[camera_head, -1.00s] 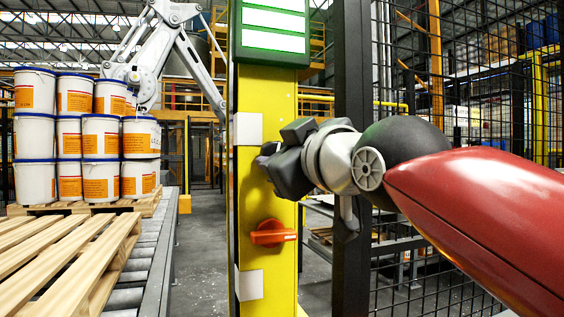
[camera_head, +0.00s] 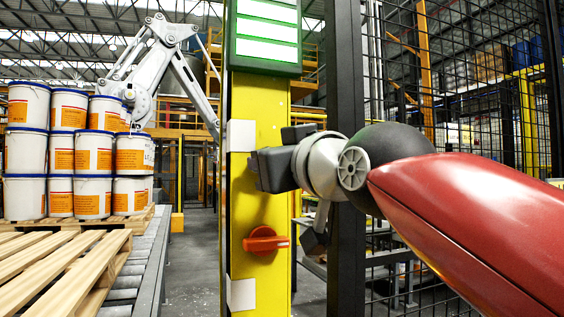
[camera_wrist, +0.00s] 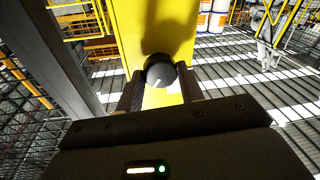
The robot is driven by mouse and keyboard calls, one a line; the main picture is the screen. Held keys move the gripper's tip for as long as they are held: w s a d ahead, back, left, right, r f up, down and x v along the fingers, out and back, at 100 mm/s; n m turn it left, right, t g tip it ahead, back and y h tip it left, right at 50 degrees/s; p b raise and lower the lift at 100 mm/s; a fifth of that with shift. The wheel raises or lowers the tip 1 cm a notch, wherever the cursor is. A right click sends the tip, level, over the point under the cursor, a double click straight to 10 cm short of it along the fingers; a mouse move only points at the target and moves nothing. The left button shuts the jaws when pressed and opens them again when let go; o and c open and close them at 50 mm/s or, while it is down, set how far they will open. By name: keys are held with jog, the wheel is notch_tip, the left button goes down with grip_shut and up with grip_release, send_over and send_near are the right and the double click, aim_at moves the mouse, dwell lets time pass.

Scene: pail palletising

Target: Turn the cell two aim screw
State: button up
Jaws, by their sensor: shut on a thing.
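A dark round knob (camera_wrist: 160,73) with a pale line on its face, which I take for the aim screw, sits on the yellow post (camera_head: 262,205). My gripper (camera_head: 256,168) is up against the post's front, below the green-framed light panel. In the wrist view the two fingers (camera_wrist: 161,92) are on either side of the knob, shut on it. In the head view my gripper hides the knob. I cannot read any marking that says cell two.
An orange-red rotary handle (camera_head: 265,240) is lower on the post, between white labels. A dark fence post (camera_head: 346,200) and mesh stand close on the right. At left are a roller conveyor (camera_head: 145,270), an empty pallet (camera_head: 60,270) and stacked white pails (camera_head: 93,150).

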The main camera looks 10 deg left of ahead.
jog(key=o, duration=1)
jog(key=b+v, duration=0.1)
jog(key=v, duration=0.6)
jog(key=shift+s+d, duration=0.2)
jog(key=shift+s, duration=0.15)
